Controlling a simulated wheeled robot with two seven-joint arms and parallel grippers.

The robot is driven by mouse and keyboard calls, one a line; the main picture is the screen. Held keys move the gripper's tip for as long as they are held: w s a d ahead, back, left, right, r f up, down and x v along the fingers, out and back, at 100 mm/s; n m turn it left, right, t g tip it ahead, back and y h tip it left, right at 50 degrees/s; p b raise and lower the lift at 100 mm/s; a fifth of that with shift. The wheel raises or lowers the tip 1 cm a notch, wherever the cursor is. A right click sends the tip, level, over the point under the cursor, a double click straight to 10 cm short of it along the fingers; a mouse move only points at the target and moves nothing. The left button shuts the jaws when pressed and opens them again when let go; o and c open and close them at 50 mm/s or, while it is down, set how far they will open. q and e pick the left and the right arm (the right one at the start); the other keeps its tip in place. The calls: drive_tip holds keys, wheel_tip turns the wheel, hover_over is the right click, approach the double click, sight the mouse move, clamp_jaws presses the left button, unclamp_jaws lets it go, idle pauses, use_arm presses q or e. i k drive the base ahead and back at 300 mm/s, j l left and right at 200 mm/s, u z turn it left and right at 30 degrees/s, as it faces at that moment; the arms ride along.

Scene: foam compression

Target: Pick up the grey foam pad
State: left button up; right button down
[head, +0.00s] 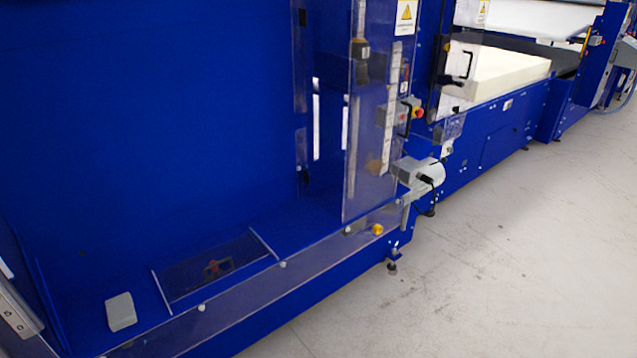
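A small light-grey pad with rounded corners (121,311) lies flat on the blue machine bed at the lower left of the head view. It matches the grey foam pad. Nothing touches it from above, and it is clear of the bed's front edge. Neither my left gripper nor my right gripper shows in this view.
A tall blue wall (150,120) rises behind the bed. A clear low guard (235,305) runs along the bed's front. A dark panel (216,267) lies right of the pad. A white foam slab (505,75) sits farther back. Grey floor (480,270) is open at right.

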sight(121, 312)
drive_tip(key=i+l, duration=0.2)
drive_tip(key=i, duration=0.25)
drive_tip(key=i+l, duration=0.25)
drive_tip(key=i, duration=0.2)
drive_tip(key=i+l, duration=0.2)
drive_tip(key=i, duration=0.25)
drive_tip(key=u, duration=1.7)
